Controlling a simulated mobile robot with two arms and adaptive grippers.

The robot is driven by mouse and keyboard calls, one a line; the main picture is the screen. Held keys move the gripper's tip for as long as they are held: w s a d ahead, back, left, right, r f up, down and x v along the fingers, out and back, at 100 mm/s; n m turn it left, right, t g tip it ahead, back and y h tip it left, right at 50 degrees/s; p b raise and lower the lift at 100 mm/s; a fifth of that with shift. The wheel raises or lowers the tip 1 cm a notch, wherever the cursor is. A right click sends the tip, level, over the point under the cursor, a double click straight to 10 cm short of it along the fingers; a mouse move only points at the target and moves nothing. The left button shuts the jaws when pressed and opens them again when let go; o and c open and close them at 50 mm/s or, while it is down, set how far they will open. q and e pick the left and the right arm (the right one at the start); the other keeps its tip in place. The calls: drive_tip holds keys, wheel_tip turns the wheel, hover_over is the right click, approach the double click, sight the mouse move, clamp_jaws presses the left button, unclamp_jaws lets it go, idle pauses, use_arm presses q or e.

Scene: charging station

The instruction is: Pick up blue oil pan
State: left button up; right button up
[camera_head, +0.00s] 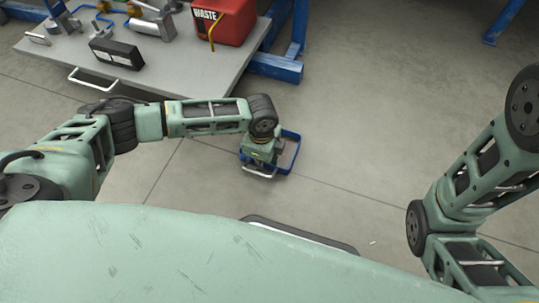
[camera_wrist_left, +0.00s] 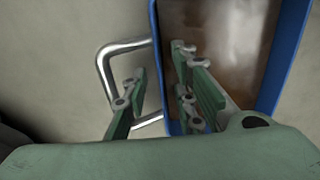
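My left gripper (camera_wrist_left: 160,80) is open there. One finger is outside the pan by the handle, the other over the pan's inside, with the blue wall between them. Contact cannot be told. My right arm is at the right; its gripper is out of view.
A grey workbench (camera_head: 150,70) with blue legs stands at the upper left. It bears a red waste can (camera_head: 228,25), a black box (camera_head: 116,53) and metal parts. Another blue leg (camera_head: 503,22) is at the upper right. The floor right of the pan is clear.

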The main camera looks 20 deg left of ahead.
use_arm(q)
drive_tip(key=shift+f, duration=0.3)
drive_tip(key=shift+c, duration=0.4)
clamp_jaws()
